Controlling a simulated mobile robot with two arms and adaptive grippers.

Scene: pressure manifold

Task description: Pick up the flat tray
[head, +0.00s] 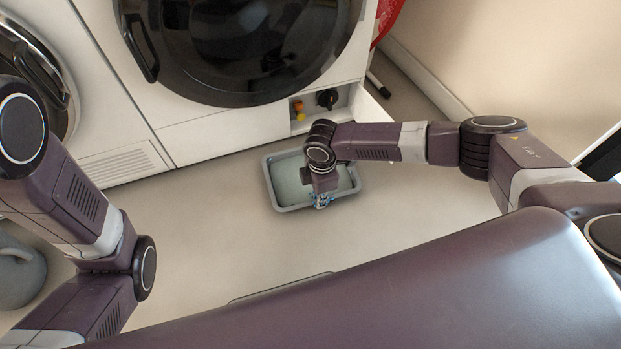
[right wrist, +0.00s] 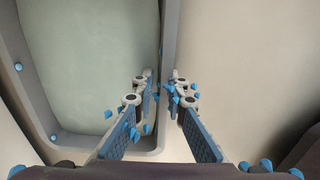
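The flat tray (head: 270,185) is a shallow grey tray with a pale green inside. It lies on the floor in front of the washing machine, and my right arm covers part of it in the head view. My right gripper (head: 321,201) is at the tray's near rim. In the right wrist view the tray (right wrist: 90,60) fills the left side, and the fingers of my right gripper (right wrist: 161,85) straddle its rim, one inside and one outside. They are apart, with a gap beside the rim. My left gripper is out of view; only the left arm shows.
The washing machine (head: 225,130) stands just behind the tray, with an open low compartment showing a black knob (head: 327,98) and an orange-yellow cap (head: 299,108). A second machine (head: 75,90) is at left. A grey rounded vessel (head: 18,275) stands at the lower left. The floor left of the tray is clear.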

